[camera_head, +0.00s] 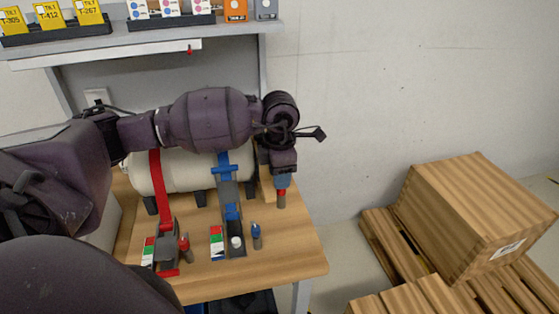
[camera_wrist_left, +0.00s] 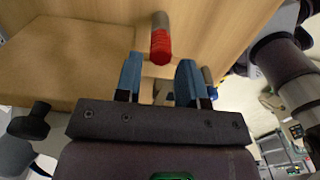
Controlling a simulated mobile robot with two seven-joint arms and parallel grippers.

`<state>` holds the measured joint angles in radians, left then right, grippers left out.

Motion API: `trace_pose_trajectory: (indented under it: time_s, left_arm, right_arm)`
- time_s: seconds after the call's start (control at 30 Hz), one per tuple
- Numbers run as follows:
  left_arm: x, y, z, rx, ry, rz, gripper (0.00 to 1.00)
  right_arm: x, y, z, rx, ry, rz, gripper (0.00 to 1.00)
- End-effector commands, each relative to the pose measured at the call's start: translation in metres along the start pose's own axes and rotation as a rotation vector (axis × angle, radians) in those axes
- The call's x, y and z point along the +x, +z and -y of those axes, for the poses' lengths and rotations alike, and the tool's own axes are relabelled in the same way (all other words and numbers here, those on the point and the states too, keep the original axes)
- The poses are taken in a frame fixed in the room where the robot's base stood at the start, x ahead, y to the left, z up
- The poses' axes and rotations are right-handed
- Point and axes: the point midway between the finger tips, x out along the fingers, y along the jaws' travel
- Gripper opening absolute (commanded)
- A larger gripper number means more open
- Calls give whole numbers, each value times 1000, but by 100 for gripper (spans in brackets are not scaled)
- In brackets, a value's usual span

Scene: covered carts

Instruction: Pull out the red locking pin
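A red pin with a grey-brown end (camera_head: 281,198) shows just below my left gripper (camera_head: 282,182), near the right end of a white tank. In the left wrist view, the red pin (camera_wrist_left: 160,40) lies ahead, in line with the gap between the blue fingertips of my left gripper (camera_wrist_left: 158,68). These fingers are apart, with visible space on both sides of the red part; they do not grip it. A second red-topped piece (camera_head: 184,248) stands beside the red strap's buckle (camera_head: 167,252). I cannot tell which is the locking pin. My right gripper is out of view.
The white tank (camera_head: 188,176) lies on a wooden table (camera_head: 290,255) under red and blue straps. A blue-topped piece (camera_head: 256,236) stands near the blue strap (camera_head: 230,195). A shelf (camera_head: 150,44) holds cards and boxes above.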

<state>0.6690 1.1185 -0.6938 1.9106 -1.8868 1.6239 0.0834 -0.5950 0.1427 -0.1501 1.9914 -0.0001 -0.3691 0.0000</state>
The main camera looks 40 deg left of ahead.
Motion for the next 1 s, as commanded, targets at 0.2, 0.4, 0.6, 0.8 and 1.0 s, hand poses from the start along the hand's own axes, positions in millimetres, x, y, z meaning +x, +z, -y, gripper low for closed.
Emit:
trace_pose_trajectory:
  time_s: [0.2, 0.4, 0.6, 0.8, 1.0]
  left_arm:
    - [13, 0, 0, -1, 0, -1, 36]
    - [14, 0, 0, -1, 0, -1, 36]
    - [14, 0, 0, 0, 0, -1, 21]
    - [14, 0, 0, 0, 0, 0, 14]
    - [14, 0, 0, 0, 0, 0, 0]
  right_arm:
    - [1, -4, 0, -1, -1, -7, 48]
    - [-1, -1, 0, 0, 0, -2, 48]
    - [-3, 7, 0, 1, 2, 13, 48]
    - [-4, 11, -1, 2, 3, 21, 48]
    - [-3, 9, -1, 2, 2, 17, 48]
